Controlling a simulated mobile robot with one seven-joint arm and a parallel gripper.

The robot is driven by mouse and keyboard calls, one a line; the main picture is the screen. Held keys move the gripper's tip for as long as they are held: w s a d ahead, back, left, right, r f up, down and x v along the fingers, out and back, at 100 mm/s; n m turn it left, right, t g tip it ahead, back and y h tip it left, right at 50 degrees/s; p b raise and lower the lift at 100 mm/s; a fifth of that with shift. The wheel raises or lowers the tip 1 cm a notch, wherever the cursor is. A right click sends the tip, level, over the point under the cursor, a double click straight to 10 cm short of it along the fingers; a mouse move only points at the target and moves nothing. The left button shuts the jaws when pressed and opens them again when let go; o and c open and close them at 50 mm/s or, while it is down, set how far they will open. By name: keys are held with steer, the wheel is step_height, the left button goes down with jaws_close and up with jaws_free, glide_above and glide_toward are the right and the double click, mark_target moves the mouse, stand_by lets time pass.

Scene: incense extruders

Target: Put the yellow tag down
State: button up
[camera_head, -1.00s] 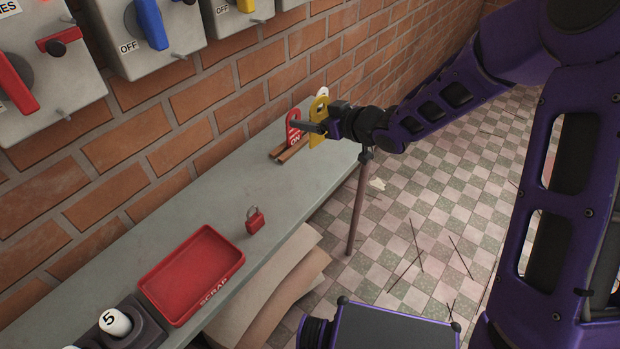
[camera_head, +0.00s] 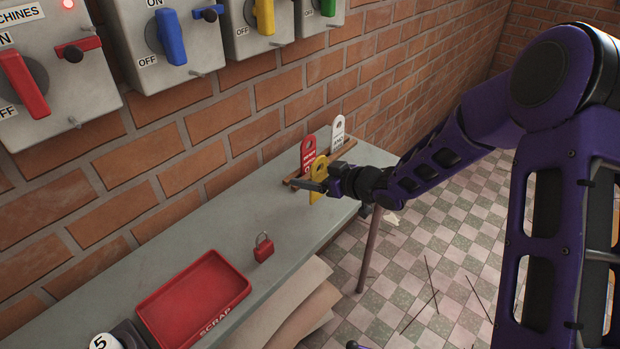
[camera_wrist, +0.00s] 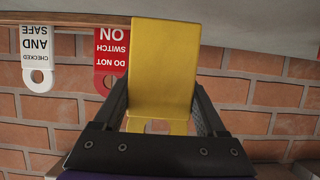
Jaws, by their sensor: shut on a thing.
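The yellow tag (camera_head: 319,176) is upright between the fingers of my gripper (camera_head: 328,186), at the far end of the grey bench in the head view. My gripper is shut on it. In the wrist view the yellow tag (camera_wrist: 162,70) fills the space between the two dark fingers, its holed end nearest the gripper. A wooden rack (camera_head: 346,154) stands just behind, holding a red tag (camera_head: 308,154) and a white tag (camera_head: 337,133). Whether the yellow tag's lower edge touches the rack or bench is hidden.
A red padlock (camera_head: 263,248) and a red scrap tray (camera_head: 187,300) lie on the bench (camera_head: 215,227) nearer me. Switch boxes with red, blue (camera_head: 170,37), yellow and green handles hang on the brick wall. The bench between padlock and rack is clear.

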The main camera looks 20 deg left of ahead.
steer(key=shift+f+b, duration=0.35)
steer(key=shift+f, duration=0.25)
steer(key=o, duration=1.3)
steer(key=shift+r, duration=0.15)
steer(key=p+v, duration=0.1)
steer(key=v, duration=0.3)
steer(key=p+v, duration=0.1)
steer(key=v, duration=0.3)
steer(key=p+v, duration=0.1)
steer(key=v, duration=0.3)
steer(key=shift+s+r, duration=0.1)
steer(key=shift+r, duration=0.3)
steer(key=shift+d, duration=0.1)
